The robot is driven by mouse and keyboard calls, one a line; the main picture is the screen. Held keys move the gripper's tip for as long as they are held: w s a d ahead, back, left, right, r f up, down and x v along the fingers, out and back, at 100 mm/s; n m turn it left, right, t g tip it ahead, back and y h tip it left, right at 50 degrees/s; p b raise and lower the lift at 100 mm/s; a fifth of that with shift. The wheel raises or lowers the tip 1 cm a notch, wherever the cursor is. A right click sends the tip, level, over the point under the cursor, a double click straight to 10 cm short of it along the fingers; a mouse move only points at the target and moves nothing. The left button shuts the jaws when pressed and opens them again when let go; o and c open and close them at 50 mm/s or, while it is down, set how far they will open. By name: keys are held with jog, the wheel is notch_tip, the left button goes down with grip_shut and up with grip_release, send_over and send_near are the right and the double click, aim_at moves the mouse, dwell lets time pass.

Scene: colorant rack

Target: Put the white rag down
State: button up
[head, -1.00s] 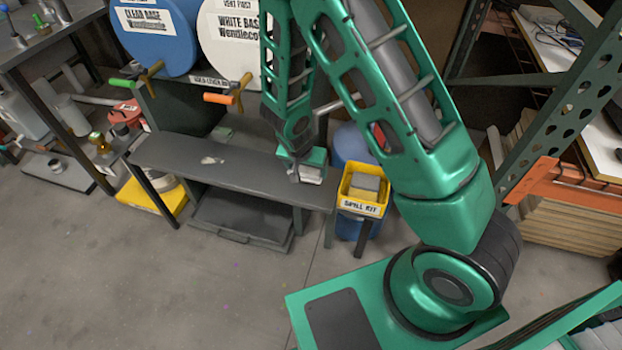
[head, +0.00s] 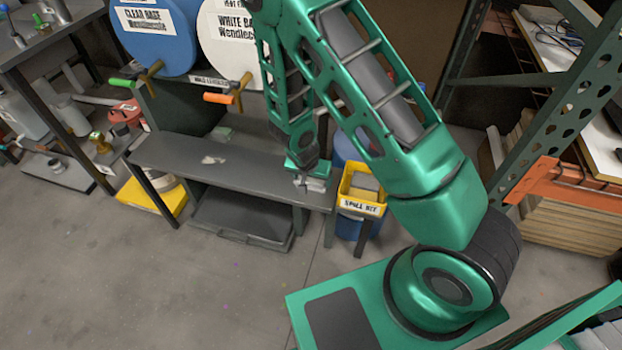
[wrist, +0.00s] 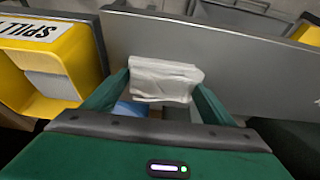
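The white rag (wrist: 165,80) sits between the two green fingers of my gripper (wrist: 163,92) in the wrist view, with a finger against each side. In the head view my gripper (head: 310,180) points down at the right end of the grey bench (head: 250,172), and the rag (head: 314,185) shows as a small pale shape below it. The rag overlaps the bench edge in the wrist view. I cannot tell whether it touches the bench top.
A yellow spill kit bin (head: 361,208) stands just right of the bench end, close to my gripper. A small whitish scrap (head: 213,160) lies on the bench. Blue (head: 153,35) and white (head: 229,50) drums with taps are behind. The bench middle is mostly clear.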

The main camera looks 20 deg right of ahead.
jog(key=o, duration=0.4)
jog(key=shift+c, duration=0.2)
jog(key=shift+r, duration=0.1)
jog(key=v, duration=1.2)
jog(key=shift+r, duration=0.1)
